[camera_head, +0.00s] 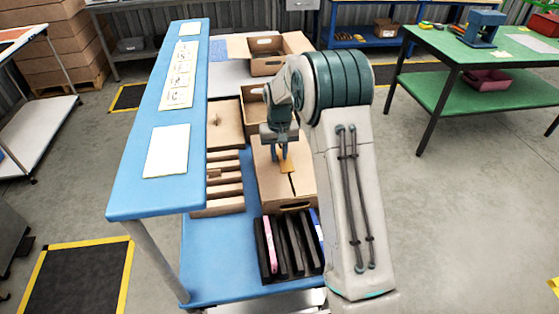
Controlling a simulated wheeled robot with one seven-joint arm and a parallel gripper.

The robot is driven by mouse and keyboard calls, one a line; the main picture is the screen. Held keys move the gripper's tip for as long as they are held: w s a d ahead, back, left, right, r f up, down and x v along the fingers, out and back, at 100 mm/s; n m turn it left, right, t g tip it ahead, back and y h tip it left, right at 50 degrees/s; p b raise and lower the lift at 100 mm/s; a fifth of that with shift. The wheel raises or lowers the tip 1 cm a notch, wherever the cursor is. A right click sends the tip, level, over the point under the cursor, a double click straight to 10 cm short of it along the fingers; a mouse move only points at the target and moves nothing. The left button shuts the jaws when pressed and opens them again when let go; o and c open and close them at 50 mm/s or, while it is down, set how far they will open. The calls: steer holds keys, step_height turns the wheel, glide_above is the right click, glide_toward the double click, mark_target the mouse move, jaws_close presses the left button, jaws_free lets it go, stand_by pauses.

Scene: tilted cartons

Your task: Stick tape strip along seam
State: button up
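My gripper (282,156) points down over the middle of this carton top. A short orange-tan strip (287,167), which looks like the tape strip, shows right at the fingertips, over the line of the seam. The seam shows bare on the near side of the strip. The fingers look close together, but I cannot tell whether they grip the strip or whether it touches the carton. My wrist hides part of the carton's far end.
A black slotted rack (291,247) with a pink item stands just in front of the carton. Brown divided trays (217,187) lie to its left. A raised blue shelf (130,185) runs along the left. Another open carton (267,64) stands behind.

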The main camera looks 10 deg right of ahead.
mark_target(279, 157)
jaws_close()
steer(key=shift+r, duration=0.15)
steer(key=shift+r+p, duration=2.15)
steer(key=shift+r, duration=1.3)
